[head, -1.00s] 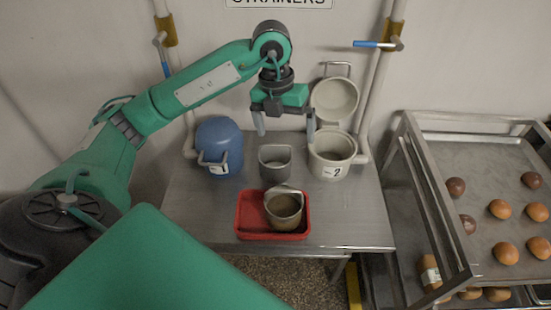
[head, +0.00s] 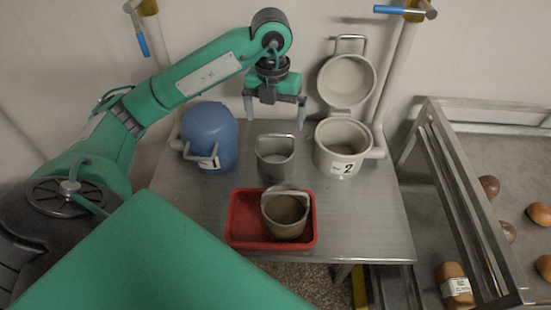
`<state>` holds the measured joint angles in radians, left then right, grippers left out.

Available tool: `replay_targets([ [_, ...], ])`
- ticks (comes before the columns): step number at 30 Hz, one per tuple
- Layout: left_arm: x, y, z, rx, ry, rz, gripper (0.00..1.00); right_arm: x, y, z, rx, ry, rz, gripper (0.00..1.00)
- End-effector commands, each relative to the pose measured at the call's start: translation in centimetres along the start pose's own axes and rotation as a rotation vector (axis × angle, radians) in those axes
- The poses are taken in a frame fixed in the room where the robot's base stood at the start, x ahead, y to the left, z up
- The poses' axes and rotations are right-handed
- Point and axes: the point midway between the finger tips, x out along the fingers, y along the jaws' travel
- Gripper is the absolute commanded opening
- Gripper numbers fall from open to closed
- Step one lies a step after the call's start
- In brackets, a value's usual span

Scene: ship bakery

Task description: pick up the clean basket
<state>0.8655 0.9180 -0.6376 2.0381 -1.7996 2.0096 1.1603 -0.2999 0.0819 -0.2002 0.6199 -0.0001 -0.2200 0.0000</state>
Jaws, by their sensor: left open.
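A clean grey metal basket (head: 275,160) stands upright on the steel table, just behind the red tray. A second basket (head: 286,214), brownish inside and with a raised handle, sits in the red tray (head: 244,222). My left gripper (head: 274,114) is open and empty, its fingers pointing down above and slightly behind the clean basket, apart from it. My right gripper is not in view.
A blue lidded pot (head: 210,136) marked 1 stands left of the clean basket. An open pot (head: 342,150) marked 2, lid raised, stands right. Pipes run behind the steel table (head: 365,225). A rack (head: 470,200) with buns is at right.

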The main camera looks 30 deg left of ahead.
Motion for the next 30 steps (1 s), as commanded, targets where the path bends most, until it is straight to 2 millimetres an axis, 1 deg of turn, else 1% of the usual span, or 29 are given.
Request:
replay_targets([
  [1,0.8,0.0,-0.1,0.000,0.004,-0.001,1.00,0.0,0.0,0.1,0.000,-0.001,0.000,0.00],
  [9,5.1,0.1,-0.1,-0.002,0.005,0.001,1.00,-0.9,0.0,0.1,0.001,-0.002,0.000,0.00],
  [12,6.2,0.0,0.0,-0.001,0.004,0.000,1.00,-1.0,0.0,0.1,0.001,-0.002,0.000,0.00],
  [17,7.0,0.0,0.0,0.000,0.002,0.000,1.00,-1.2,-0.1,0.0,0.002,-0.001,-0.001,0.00],
  [20,7.7,0.1,0.0,-0.001,0.004,0.001,1.00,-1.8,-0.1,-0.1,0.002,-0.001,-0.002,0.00],
  [25,9.9,0.3,0.2,-0.002,0.005,0.000,1.00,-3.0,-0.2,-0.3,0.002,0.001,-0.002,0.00],
  [27,10.9,0.3,0.2,-0.001,0.004,-0.001,1.00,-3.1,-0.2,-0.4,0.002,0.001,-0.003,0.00],
  [30,11.8,0.3,0.2,-0.001,0.002,0.001,1.00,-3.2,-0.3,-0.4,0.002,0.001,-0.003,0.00],
])
